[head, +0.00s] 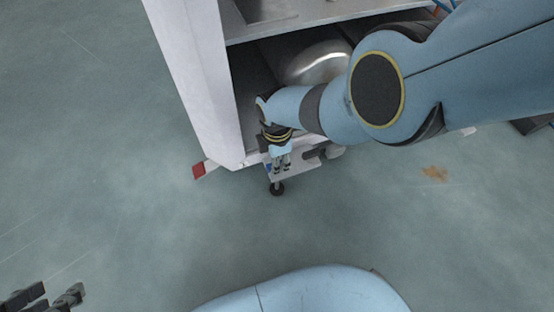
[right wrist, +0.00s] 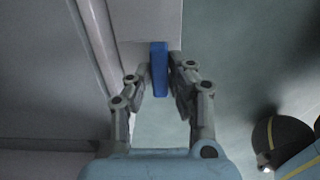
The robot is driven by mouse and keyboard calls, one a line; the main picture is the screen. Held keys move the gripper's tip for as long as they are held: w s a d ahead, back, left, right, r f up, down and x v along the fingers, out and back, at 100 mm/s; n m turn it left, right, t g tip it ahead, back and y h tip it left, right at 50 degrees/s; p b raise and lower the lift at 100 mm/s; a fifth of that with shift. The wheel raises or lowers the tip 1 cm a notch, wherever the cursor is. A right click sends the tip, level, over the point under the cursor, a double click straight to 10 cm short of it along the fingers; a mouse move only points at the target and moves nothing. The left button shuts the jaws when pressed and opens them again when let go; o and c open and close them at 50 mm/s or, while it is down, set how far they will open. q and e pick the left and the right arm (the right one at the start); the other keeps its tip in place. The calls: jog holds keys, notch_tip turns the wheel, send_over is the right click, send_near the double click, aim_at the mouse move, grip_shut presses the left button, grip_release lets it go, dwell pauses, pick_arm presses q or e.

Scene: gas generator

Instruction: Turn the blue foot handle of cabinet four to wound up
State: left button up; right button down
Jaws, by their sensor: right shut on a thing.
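The blue foot handle (right wrist: 160,70) stands upright in the right wrist view, at the edge of a pale plate at the cabinet's foot. My right gripper (right wrist: 164,88) has its fingers on both sides of the handle and is shut on it. In the head view, my right gripper (head: 282,165) points down at the foot of the open white cabinet (head: 195,75), and only a sliver of the blue handle (head: 268,168) shows beside it. My left gripper (head: 46,296) is at the bottom left corner, partly cut off, with its fingers apart and empty, far from the cabinet.
A red-tipped piece (head: 199,171) sticks out at the cabinet's left bottom corner. A dark round wheel (head: 277,188) is below the foot plate. A shiny rounded metal vessel (head: 316,63) is inside the cabinet, behind my right arm.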

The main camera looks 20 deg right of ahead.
dwell(0.5)
jog(key=c, duration=1.2)
grip_release()
jog(key=shift+c, duration=0.2)
jog(key=shift+r, duration=0.2)
jog(key=shift+r, duration=3.55)
